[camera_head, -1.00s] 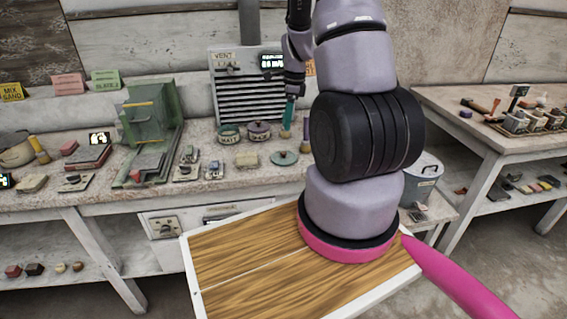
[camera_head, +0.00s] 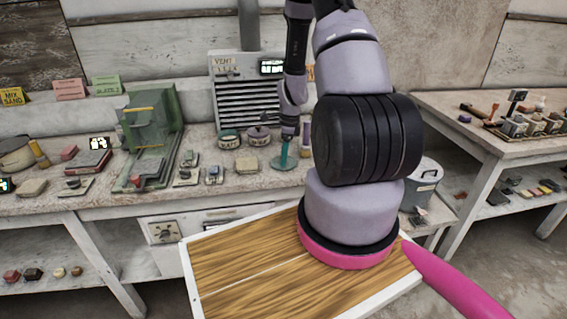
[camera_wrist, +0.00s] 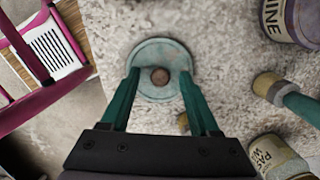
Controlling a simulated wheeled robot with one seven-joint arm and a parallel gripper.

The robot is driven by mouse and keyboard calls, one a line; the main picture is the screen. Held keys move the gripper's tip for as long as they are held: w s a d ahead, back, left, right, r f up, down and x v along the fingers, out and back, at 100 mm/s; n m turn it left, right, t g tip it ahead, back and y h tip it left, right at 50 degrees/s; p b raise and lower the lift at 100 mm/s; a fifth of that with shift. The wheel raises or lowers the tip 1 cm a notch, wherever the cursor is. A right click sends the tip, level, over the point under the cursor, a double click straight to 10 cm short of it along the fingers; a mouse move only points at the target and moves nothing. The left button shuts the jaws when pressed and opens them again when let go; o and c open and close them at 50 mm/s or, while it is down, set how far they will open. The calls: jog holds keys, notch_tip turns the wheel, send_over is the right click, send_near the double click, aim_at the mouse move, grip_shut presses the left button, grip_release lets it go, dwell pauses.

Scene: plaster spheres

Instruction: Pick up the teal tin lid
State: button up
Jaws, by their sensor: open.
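The teal tin lid (camera_wrist: 158,54) is a flat disc with a round brown knob at its centre. It lies on the speckled worktop (camera_wrist: 228,62). In the head view the lid (camera_head: 281,163) shows near the bench's front edge, partly covered by my gripper (camera_head: 284,153). In the wrist view my gripper (camera_wrist: 158,72) is open, its two teal fingers reaching either side of the knob over the lid. It holds nothing. I cannot tell how far the fingertips are above the lid.
Two labelled tins (camera_head: 229,138) (camera_head: 258,135) stand left of my gripper. A tan block (camera_head: 247,163) lies close to the lid's left. A teal-handled brush (camera_wrist: 268,88) lies right in the wrist view. A vent unit (camera_head: 245,85) stands behind. My wooden-topped base is in front of the bench.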

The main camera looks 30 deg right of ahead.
grip_shut()
